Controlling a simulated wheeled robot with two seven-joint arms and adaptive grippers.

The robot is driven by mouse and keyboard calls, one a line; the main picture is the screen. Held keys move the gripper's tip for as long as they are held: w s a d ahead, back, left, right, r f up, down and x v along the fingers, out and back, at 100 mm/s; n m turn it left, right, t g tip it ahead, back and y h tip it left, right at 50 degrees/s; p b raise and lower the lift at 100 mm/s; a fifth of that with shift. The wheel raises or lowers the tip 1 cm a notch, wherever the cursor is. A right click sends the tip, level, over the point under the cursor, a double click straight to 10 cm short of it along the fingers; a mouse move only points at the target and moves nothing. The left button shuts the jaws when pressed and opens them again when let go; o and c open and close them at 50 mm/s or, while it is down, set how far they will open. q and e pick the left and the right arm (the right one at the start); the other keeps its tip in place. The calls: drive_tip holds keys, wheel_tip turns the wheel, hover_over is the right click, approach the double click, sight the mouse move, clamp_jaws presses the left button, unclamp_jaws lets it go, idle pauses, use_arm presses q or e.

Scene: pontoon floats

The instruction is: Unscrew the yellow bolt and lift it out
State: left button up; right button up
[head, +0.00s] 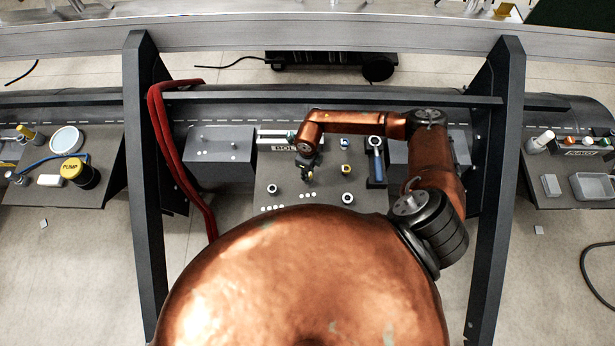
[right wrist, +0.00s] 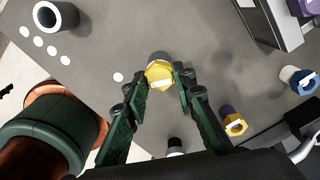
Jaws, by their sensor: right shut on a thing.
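The yellow bolt (right wrist: 160,73) has a hexagonal head with a white mark and stands on the grey board (head: 265,190). My right gripper (head: 307,165) is over the board in the head view. In the right wrist view its two green-black fingers (right wrist: 160,82) are on either side of the yellow head, shut on it. My left gripper is in no view.
A second yellow-headed piece with a purple body (right wrist: 233,124) and a blue-headed one (right wrist: 300,80) stand close by. Dark frame posts (head: 498,170) flank the work area.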

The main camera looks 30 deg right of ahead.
drive_tip(key=shift+w+n+b, duration=0.1)
drive_tip(key=shift+n+b, duration=0.25)
drive_tip(key=shift+n, duration=0.65)
drive_tip(key=shift+a, duration=0.1)
drive_tip(key=shift+n, duration=0.5)
drive_tip(key=n+b, duration=0.5)
drive_tip(key=n, duration=0.2)
drive_tip(key=shift+f+n, duration=0.1)
drive_tip(key=shift+n, duration=0.2)
drive_tip(key=n+b, duration=0.1)
drive_tip(key=n, duration=0.1)
drive_tip(key=shift+n, duration=0.3)
drive_tip(key=shift+n+b, duration=0.3)
drive_tip(key=shift+n, duration=0.2)
drive_tip(key=shift+r, duration=0.2)
